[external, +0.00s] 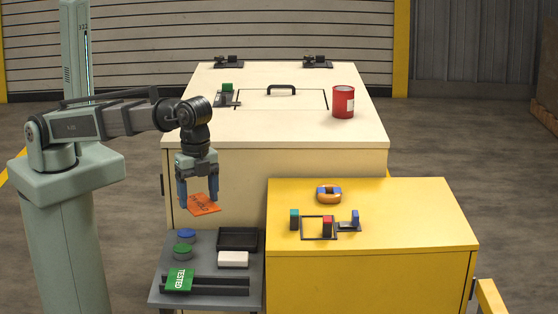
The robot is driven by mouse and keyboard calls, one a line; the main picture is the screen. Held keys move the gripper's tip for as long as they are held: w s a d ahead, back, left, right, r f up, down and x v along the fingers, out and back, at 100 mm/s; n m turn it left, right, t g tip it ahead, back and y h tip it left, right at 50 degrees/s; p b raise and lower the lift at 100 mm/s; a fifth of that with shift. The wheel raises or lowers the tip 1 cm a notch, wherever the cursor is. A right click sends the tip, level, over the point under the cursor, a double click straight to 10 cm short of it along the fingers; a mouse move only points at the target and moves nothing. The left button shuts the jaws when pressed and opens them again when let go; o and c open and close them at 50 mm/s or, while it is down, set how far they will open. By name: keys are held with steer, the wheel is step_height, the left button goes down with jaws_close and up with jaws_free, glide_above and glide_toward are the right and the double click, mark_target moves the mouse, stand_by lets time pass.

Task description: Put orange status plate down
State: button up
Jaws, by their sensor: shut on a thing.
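The orange status plate (204,205) has dark lettering and is held tilted in the air. My gripper (199,198) is shut on it, with one blue finger on each side. Gripper and plate are above the back part of a grey shelf (158,290). The plate appears clear of the shelf. A green plate marked TESTED (180,279) lies at the front left of the shelf, on or against a dark slotted rack (225,286).
The shelf also bears a blue disc (187,233), a green disc (183,251), a black tray (238,230) and a white block (233,259). A yellow cabinet (420,220) with small coloured blocks stands right. A red can (343,102) stands on the cream cabinet (290,133).

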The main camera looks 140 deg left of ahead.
steer(key=shift+n, duration=0.7)
steer(key=a+r, duration=0.3)
steer(key=r, duration=0.1)
steer(key=shift+s+a, duration=0.15)
steer(key=shift+s, duration=0.15)
steer(key=a+r+n, duration=0.1)
steer(key=a+r, duration=0.1)
steer(key=a, duration=0.3)
step_height(320, 180, up, 6)
glide_above(288, 119)
steer(key=shift+n, duration=0.3)
steer(key=shift+w+d+f, duration=0.1)
steer(key=shift+d+f, duration=0.05)
steer(key=shift+f, duration=4.85)
steer(key=shift+f, duration=0.1)
